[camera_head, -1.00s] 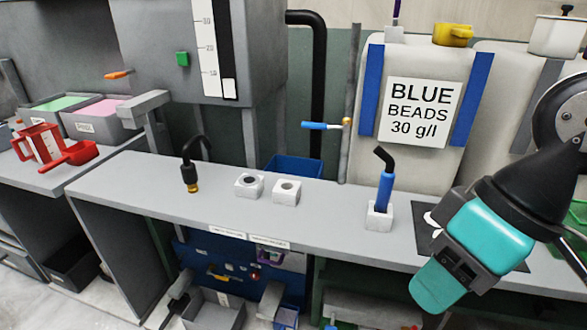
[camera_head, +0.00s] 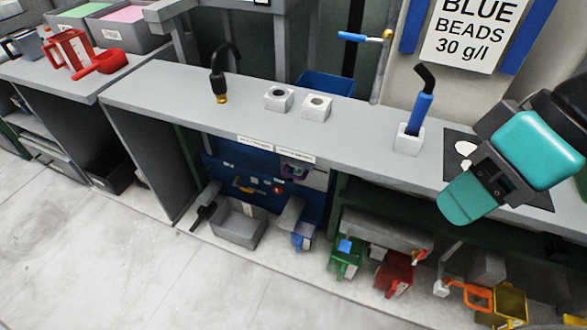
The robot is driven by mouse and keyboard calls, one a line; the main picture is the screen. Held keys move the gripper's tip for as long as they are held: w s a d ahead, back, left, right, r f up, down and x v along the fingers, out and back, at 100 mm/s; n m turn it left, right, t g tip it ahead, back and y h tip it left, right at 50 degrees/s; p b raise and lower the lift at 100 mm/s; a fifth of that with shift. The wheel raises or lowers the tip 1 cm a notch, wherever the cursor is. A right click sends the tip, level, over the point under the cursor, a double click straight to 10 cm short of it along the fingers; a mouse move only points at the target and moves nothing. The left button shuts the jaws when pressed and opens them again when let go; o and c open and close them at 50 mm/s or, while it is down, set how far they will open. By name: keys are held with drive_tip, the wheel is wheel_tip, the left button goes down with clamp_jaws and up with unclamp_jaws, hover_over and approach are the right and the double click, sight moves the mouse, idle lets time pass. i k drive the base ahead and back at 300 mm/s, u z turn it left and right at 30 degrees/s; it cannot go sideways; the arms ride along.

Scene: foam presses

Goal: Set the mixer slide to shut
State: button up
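I cannot pick out a part that is surely the mixer slide. Above the bench, only the lower legs and bottom edge of the grey machine show at the top. My gripper (camera_head: 464,203), teal and dark grey, hangs over the right part of the bench, apart from the valve handle. Its fingers are not clear enough to tell open from shut, and nothing shows held in it.
The grey bench (camera_head: 180,95) holds a black hose nozzle (camera_head: 219,75), two white holder blocks (camera_head: 317,107) and a blue-handled tool (camera_head: 420,105) in a white block. A red jug (camera_head: 70,50) stands far left. The floor at left is clear.

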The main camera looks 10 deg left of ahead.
sight(307, 166)
drive_tip(key=z, duration=2.6)
drive_tip(key=k, duration=0.95)
drive_tip(key=u, duration=1.05)
